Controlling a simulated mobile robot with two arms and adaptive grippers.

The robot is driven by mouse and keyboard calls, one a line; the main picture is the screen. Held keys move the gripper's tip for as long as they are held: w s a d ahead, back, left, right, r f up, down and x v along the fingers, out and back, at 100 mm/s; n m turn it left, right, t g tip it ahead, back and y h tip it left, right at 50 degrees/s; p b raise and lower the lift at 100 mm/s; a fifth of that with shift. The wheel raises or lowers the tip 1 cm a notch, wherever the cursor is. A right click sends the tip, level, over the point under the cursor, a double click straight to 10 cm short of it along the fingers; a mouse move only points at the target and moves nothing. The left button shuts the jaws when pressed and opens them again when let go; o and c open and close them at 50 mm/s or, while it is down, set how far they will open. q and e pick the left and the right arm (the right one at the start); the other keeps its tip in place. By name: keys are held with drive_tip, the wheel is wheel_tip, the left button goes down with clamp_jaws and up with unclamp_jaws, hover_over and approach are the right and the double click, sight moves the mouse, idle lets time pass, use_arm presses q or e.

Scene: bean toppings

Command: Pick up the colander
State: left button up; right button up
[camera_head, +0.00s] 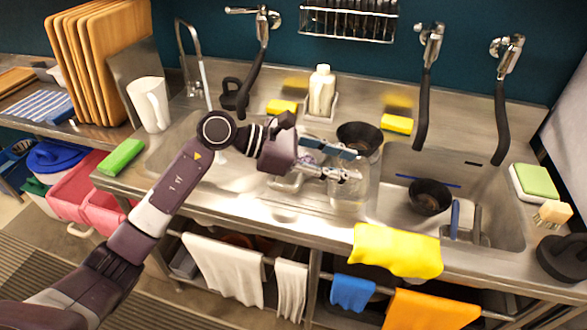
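Two dark round bowl-shaped things show, and I cannot tell for certain which is the colander. One dark bowl (359,137) is on the divider between the sinks, just beyond my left gripper. The other dark bowl (430,196) sits in the right sink (497,220). My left gripper (358,164) reaches in from the left over the counter, its fingers apart with no object visible between them. It is close to the first bowl; whether it touches is unclear. A clear container (349,192) stands below and partly behind the fingers. My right gripper is out of view.
A white bottle (321,92) in a holder and yellow sponges (397,124) stand along the back. A yellow cloth (396,250) hangs over the front edge. A white pitcher (150,104) and green sponge (121,157) are at left. Black-handled taps (501,120) hang over the right sink.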

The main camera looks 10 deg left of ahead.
use_arm(q)
drive_tip(key=w+a+f+m+g+y, duration=0.1)
drive_tip(key=w+a+f+m+y, duration=0.1)
drive_tip(key=a+f+y, duration=0.4)
drive_tip(key=g+y, duration=0.1)
drive_tip(key=y, duration=0.2)
hover_over(278, 185)
drive_tip(key=a, duration=0.2)
drive_tip(key=shift+s+f+m, duration=0.1)
drive_tip(key=shift+s+m, duration=0.15)
drive_tip(key=shift+m, duration=0.05)
drive_tip(key=shift+f, duration=0.25)
drive_tip(key=shift+p+x, duration=0.5)
drive_tip(key=shift+x, duration=0.4)
drive_tip(key=p+x, duration=0.1)
drive_tip(key=x, duration=0.2)
drive_tip(key=p+x, duration=0.1)
drive_tip(key=x, duration=0.1)
drive_tip(key=shift+s+p, duration=0.3)
drive_tip(key=shift+w+f, duration=0.15)
drive_tip(key=shift+f, duration=0.1)
clamp_jaws()
